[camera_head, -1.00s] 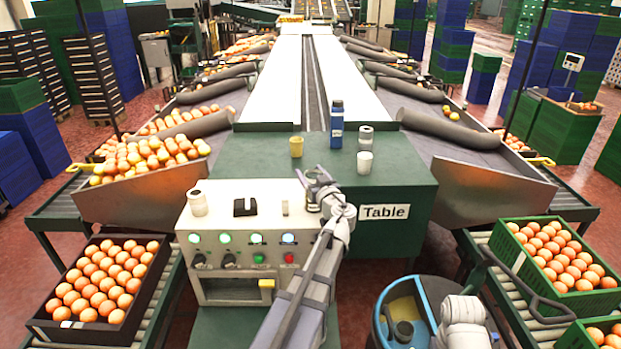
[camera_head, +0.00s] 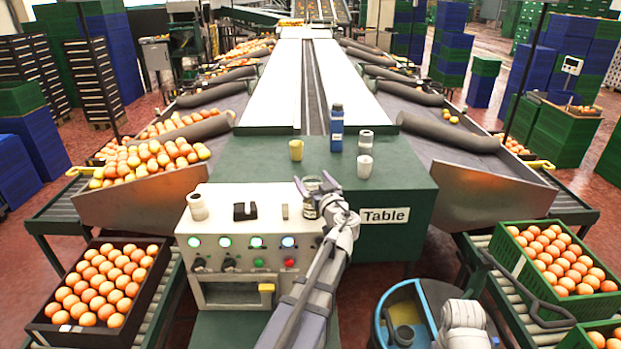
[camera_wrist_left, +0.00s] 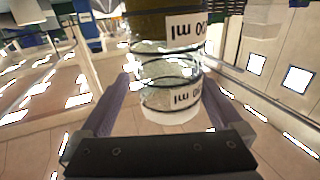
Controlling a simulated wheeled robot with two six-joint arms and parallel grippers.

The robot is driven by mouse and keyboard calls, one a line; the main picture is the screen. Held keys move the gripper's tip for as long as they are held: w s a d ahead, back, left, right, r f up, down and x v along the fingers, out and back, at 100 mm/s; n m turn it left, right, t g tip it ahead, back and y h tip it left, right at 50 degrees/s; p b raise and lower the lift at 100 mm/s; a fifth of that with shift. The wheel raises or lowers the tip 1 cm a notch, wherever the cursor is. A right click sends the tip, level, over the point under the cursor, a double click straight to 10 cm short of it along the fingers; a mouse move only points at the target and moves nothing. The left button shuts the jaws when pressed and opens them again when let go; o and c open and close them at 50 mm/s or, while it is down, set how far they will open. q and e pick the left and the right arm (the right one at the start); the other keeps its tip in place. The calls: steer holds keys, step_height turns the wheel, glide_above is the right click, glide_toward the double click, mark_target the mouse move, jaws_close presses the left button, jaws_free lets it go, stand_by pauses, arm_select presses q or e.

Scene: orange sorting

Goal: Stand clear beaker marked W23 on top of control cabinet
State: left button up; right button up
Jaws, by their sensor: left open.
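The control cabinet (camera_head: 250,232) is a beige box with lights and knobs on its front. A clear beaker (camera_head: 310,211) shows at the right end of its top, partly hidden by my left gripper (camera_head: 314,184). In the left wrist view, clear glass (camera_wrist_left: 170,85) with dark bands and white "ml" labels lies between the open fingers of that gripper (camera_wrist_left: 168,90). I cannot read a W23 mark. The glass looks upright at the cabinet's top edge; whether the fingers touch it I cannot tell. My right gripper does not show clearly.
A white jar (camera_head: 197,206), a black holder (camera_head: 245,211) and a small pale block (camera_head: 285,212) stand on the cabinet. The green table (camera_head: 260,165) behind holds a yellow cup (camera_head: 296,150), blue bottle (camera_head: 337,128), grey-white container (camera_head: 366,141) and white cup (camera_head: 365,166).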

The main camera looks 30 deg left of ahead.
arm_select(q)
steer(key=v, duration=1)
steer(key=shift+d, duration=0.1)
steer(key=s+d+f+m+g+h, duration=0.35)
steer(key=d+f, duration=0.25)
steer(key=f, duration=0.2)
steer(key=s+d+f+m+g+h, duration=0.2)
steer(key=s+d+f+g+h, duration=0.1)
steer(key=s+d+f, duration=0.4)
steer(key=s+d+f+m+g+h, duration=0.2)
steer(key=s+d+f+m+h, duration=0.1)
steer(key=d, duration=0.4)
steer(key=s+d+f+m+g+h, duration=0.3)
steer(key=s+d+f+m, duration=0.1)
steer(key=s+d, duration=0.3)
steer(key=shift+d+m, duration=0.5)
steer(key=shift+m, duration=0.25)
